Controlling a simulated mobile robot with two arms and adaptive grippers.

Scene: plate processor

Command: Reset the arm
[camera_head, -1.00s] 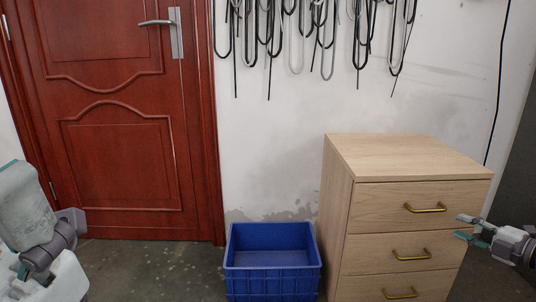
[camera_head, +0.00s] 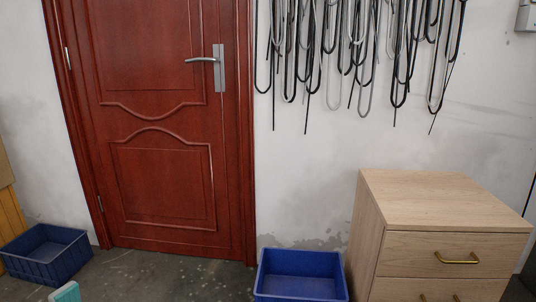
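Neither of my grippers shows in the head view. A small white and teal piece of my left arm (camera_head: 66,292) shows at the bottom edge, left of centre; its gripper is out of frame. My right arm is wholly out of view. No object is seen held.
A wooden drawer cabinet (camera_head: 440,200) stands at right, its top bare and its visible drawers shut. A blue crate (camera_head: 300,284) is left of it, another blue crate (camera_head: 45,256) at far left. A red door (camera_head: 165,130) is shut. Cables (camera_head: 365,50) hang on the wall.

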